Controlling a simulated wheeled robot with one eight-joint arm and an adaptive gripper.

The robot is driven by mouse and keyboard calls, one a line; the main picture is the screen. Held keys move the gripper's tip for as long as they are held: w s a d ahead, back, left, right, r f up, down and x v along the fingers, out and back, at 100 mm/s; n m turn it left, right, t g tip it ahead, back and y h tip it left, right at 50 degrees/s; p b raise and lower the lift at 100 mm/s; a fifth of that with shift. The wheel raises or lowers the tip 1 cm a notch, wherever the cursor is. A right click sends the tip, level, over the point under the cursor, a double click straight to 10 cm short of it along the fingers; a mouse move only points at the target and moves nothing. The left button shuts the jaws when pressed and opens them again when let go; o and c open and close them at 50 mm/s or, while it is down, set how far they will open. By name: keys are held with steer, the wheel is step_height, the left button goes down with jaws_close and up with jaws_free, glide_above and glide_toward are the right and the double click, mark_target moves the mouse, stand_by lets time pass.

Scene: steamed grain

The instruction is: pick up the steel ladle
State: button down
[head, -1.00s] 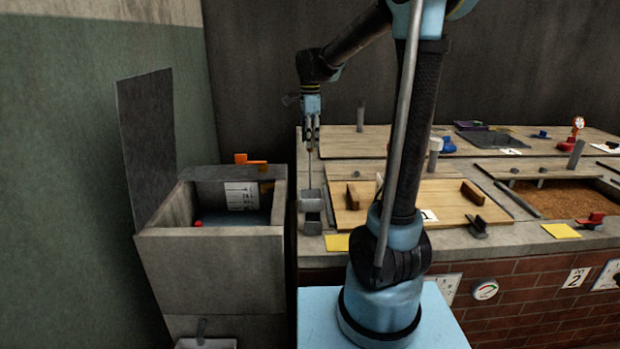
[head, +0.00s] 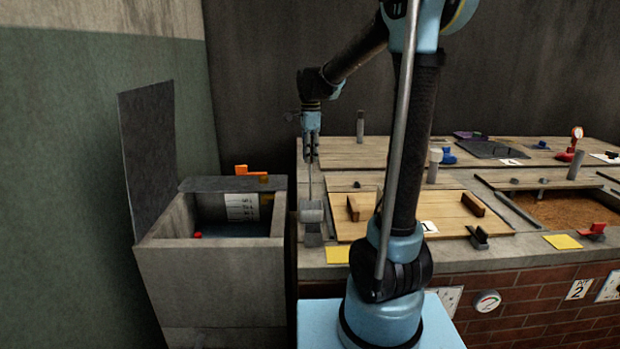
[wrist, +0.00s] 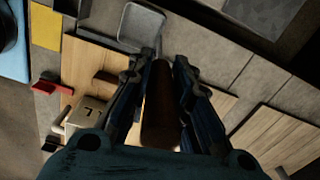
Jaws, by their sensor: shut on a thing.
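The steel ladle has a squarish grey bowl (head: 311,211) at the left end of the counter in the head view, with a thin upright shaft above it. My gripper (head: 311,154) points down at the top of that shaft. In the wrist view, my gripper (wrist: 160,75) has its two dark fingers on either side of the ladle's brown handle (wrist: 159,112), shut on it. The grey bowl (wrist: 141,25) shows beyond the fingertips. I cannot tell whether the bowl is clear of the counter. The fingers hide part of the handle.
An open concrete bin (head: 210,270) with a raised lid stands left of the counter. A wooden board (head: 385,228) with two upright blocks lies right of the ladle. A yellow card (head: 337,255) lies in front. A grain-filled pit (head: 565,206) is farther right.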

steer(key=shift+r, duration=0.15)
step_height(320, 180, up, 10)
steer(key=shift+f, duration=0.1)
stand_by(0.3)
steer(key=c, duration=2)
jaws_free()
steer(key=shift+c, duration=0.2)
jaws_close()
steer(key=shift+s, duration=0.1)
